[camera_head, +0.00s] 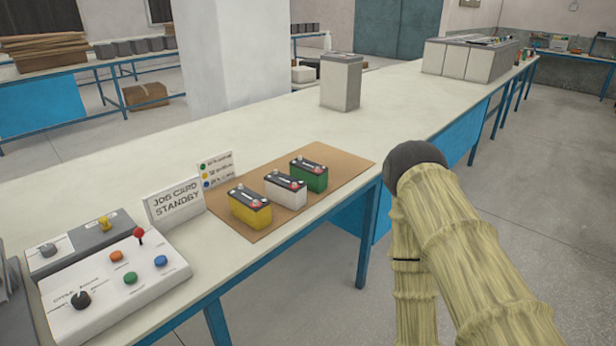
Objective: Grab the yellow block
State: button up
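The yellow block (250,211) is a small battery with a dark top and red and dark details. It stands upright on a brown mat (345,166) at the front edge of the white workbench. It is the nearest and leftmost of three batteries in a row. A white battery (286,189) stands beside it, then a green one (309,175). My arm, in a pale yellow cover with a dark rounded end, shows at the right, off the bench's front edge and apart from the batteries. My gripper is not in view.
A job card sign (174,202) and a small colour-dot card (216,170) stand left of the mat. A control box (115,290) with knobs and buttons is at the front left. A grey box (341,82) stands farther back. The bench between is clear.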

aim_at(250, 207)
jog(key=z, duration=1.65)
jog(key=i, duration=1.2)
jog(key=u, duration=3.1)
jog(key=i, duration=0.3)
jog(key=z, duration=0.1)
